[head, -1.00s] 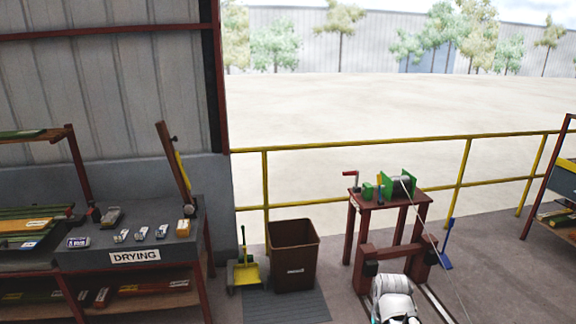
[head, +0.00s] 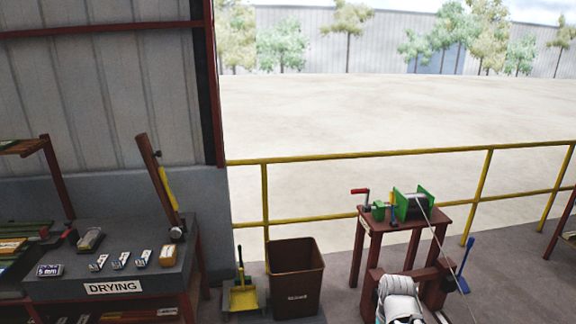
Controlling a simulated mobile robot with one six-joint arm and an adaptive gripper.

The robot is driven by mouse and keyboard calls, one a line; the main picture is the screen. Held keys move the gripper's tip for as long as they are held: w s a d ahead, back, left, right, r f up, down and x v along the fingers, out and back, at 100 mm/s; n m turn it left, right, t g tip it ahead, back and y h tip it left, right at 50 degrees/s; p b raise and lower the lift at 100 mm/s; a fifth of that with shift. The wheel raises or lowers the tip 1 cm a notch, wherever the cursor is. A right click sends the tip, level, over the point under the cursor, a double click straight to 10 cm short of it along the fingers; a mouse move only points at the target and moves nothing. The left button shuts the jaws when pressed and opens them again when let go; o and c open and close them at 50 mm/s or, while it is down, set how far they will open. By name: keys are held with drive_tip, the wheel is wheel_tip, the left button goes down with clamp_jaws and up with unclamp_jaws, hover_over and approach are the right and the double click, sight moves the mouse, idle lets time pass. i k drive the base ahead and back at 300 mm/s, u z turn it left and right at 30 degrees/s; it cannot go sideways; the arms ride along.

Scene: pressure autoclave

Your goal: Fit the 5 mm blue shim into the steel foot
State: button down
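I cannot make out a steel foot for certain. A white and grey part of my own arm shows at the bottom right, far from the bench. My gripper's fingers are not visible.
A green winch (head: 412,205) sits on a red-brown stand (head: 375,225). A yellow railing (head: 340,157) runs behind.

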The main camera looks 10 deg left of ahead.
sight(92, 235)
drive_tip(key=z, duration=0.05)
drive_tip(key=i, duration=0.95)
drive_tip(key=u, duration=1.6)
